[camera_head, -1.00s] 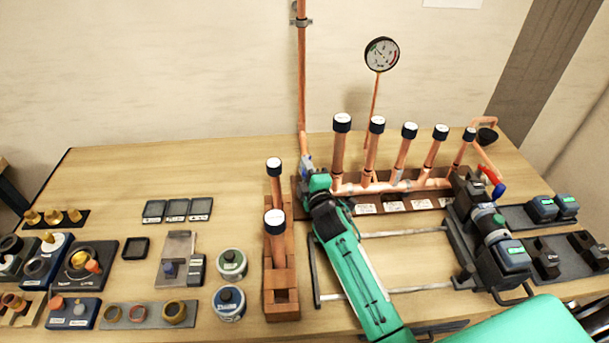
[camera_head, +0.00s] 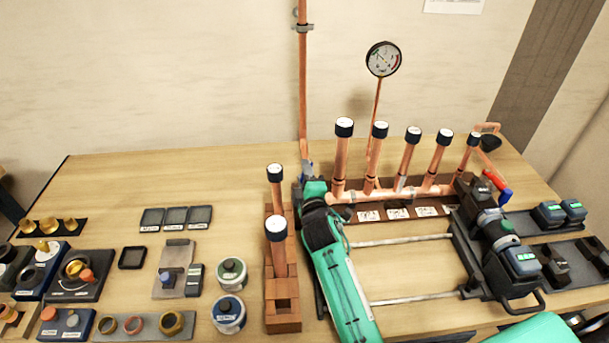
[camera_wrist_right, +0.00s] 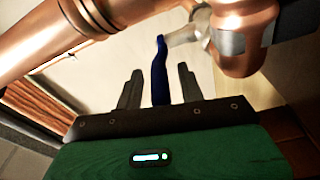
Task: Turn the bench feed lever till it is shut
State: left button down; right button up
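The bench feed lever looks like the blue handle in the right wrist view (camera_wrist_right: 160,58), on a valve with a silvery stem beside the copper pipe. It stands roughly upright in that picture. My right gripper (camera_wrist_right: 160,70) is open, with one dark finger on each side of the blue handle and gaps showing on both sides. In the head view my right gripper (camera_head: 312,186) is at the left end of the manifold, by the foot of the tall vertical pipe (camera_head: 302,90). The hand largely hides the lever there. My left gripper is out of view.
The copper manifold (camera_head: 411,190) has several capped risers. A round gauge (camera_head: 383,59) stands behind it. A red-handled lever (camera_head: 496,184) is at its right end. A brick stack (camera_head: 282,315) stands left of my right arm. Small trays and parts cover the left table.

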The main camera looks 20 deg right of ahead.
jog(key=s+a+b, duration=0.1)
jog(key=s+b, duration=0.2)
jog(key=s, duration=1)
jog(key=shift+s+f, duration=0.25)
jog(key=shift+s, duration=0.15)
jog(key=shift+a, duration=0.1)
